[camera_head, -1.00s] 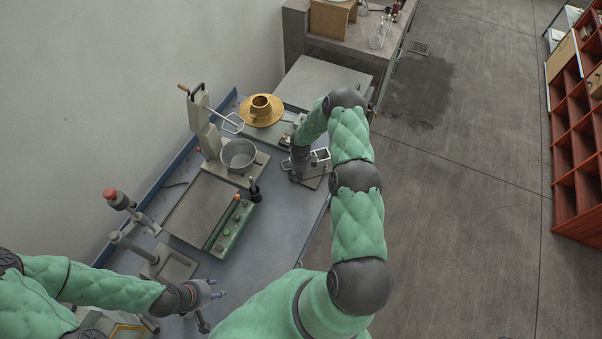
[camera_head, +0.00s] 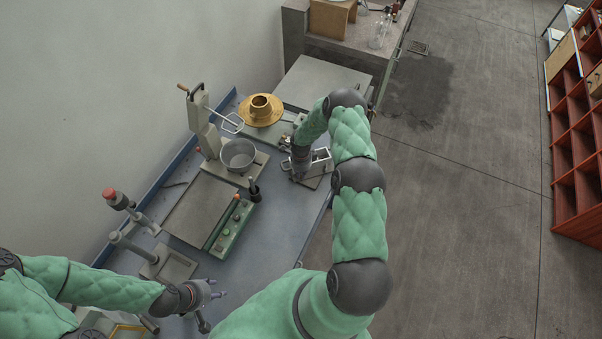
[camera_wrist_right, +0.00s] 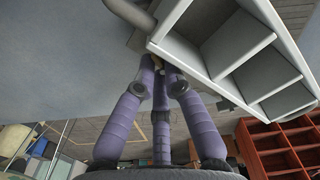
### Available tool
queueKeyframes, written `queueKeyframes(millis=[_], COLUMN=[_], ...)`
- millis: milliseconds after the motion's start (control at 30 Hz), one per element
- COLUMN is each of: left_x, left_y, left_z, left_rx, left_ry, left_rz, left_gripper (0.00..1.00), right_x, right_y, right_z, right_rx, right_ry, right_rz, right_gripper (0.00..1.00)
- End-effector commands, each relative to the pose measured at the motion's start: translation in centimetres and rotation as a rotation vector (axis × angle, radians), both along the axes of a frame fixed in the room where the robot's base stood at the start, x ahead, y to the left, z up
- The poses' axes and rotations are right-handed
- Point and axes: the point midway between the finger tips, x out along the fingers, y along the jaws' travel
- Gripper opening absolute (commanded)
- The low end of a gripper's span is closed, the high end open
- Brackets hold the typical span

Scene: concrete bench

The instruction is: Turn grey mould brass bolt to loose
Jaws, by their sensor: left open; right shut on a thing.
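The grey mould (camera_head: 320,170) stands on the bench beside my right gripper (camera_head: 298,172), which comes down on its left side. In the right wrist view the mould (camera_wrist_right: 262,75) is a pale grey box with open compartments. There, my right gripper's (camera_wrist_right: 162,68) purple fingers converge at the mould's lower left corner, shut on the bolt. The brass bolt is almost wholly hidden between the fingertips, so its turn angle cannot be told. My left gripper (camera_head: 212,296) is open and empty over the near end of the bench, far from the mould.
A brass flanged piece (camera_head: 262,110), a grey pot (camera_head: 239,154) and a green control strip (camera_head: 230,228) stand left of the mould. A lever stand (camera_head: 202,120) rises behind the pot. Bare bench (camera_head: 285,225) lies in front of the mould.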

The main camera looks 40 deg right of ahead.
Motion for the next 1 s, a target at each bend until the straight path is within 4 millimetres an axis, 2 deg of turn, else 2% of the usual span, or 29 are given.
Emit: queueKeyframes(millis=[200, 500, 1000], left_x=[0.00, 0.00, 0.00], left_y=[0.00, 0.00, 0.00], left_z=[0.02, 0.04, 0.05], left_rx=[0.000, 0.000, 0.000], left_ry=[0.000, 0.000, 0.000], left_rz=[0.000, 0.000, 0.000], left_gripper=[0.42, 0.42, 0.42], right_x=[0.04, 0.00, 0.01], right_y=[-0.11, -0.13, -0.17], right_z=[0.08, 0.07, 0.08], right_rx=[-0.001, -0.001, -0.001], right_ry=[-0.002, -0.002, -0.002], right_rz=[0.176, 0.340, 0.405], right_gripper=[0.00, 0.00, 0.00])
